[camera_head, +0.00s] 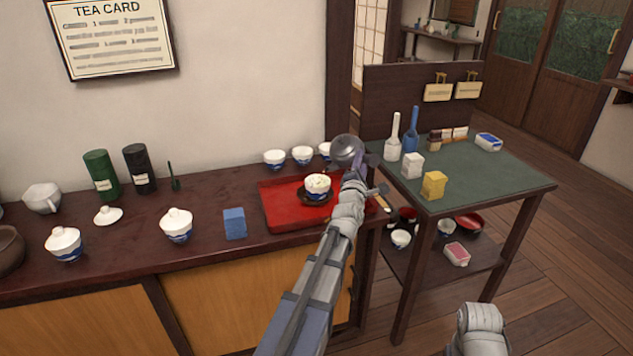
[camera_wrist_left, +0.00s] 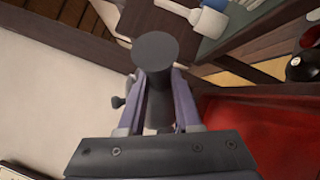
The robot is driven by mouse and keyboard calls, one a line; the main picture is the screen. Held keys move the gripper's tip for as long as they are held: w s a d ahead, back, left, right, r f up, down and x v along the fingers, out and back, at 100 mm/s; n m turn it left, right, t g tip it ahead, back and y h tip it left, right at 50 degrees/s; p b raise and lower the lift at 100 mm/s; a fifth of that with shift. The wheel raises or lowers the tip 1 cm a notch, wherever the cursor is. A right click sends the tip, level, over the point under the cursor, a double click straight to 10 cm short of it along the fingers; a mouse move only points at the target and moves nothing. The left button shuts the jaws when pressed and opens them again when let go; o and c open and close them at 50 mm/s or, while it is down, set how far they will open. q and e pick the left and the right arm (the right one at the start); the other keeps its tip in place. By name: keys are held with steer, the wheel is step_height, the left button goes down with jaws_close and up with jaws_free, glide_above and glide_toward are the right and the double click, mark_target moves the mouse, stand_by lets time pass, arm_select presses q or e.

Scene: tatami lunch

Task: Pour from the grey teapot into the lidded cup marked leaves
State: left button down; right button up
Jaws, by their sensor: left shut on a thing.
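My left gripper (camera_head: 352,178) is at the right end of the red tray (camera_head: 283,217). It is shut on a dark grey object that looks like the grey teapot (camera_head: 345,150); in the left wrist view a dark grey cylindrical part (camera_wrist_left: 155,52) is between the fingers. A white cup with a blue base (camera_head: 318,188) stands on a dark saucer on the tray, left of the gripper. Its marking is too small to read. Two lidded white cups (camera_head: 176,226) (camera_head: 64,244) stand farther left.
A loose white lid (camera_head: 107,215), a blue block (camera_head: 234,223), green and black canisters (camera_head: 102,176) (camera_head: 139,169) and small cups (camera_head: 275,159) stand on the counter. A green-topped table (camera_head: 500,176) with bottles and boxes stands at right. A brown pot (camera_head: 8,251) is at the left edge.

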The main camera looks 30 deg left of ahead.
arm_select(q)
steer(key=shift+r, duration=0.3)
arm_select(e)
steer(key=shift+a, duration=0.25)
arm_select(q)
steer(key=shift+w+a+r+t, duration=0.1)
steer(key=shift+w+r+t, duration=0.1)
steer(key=shift+w+t, duration=0.1)
arm_select(e)
steer(key=shift+s+a, duration=0.1)
steer(key=shift+a, duration=0.1)
arm_select(q)
steer(key=shift+r+n, duration=0.2)
steer(key=shift+n, duration=0.1)
arm_select(e)
steer(key=shift+s+a, duration=0.1)
steer(key=shift+a, duration=0.1)
stand_by(0.4)
arm_select(q)
steer(key=shift+w+a+r+y, duration=0.1)
steer(key=shift+w+y, duration=0.1)
steer(key=shift+y, duration=0.1)
arm_select(e)
steer(key=shift+a+f, duration=0.15)
steer(key=shift+f, duration=0.1)
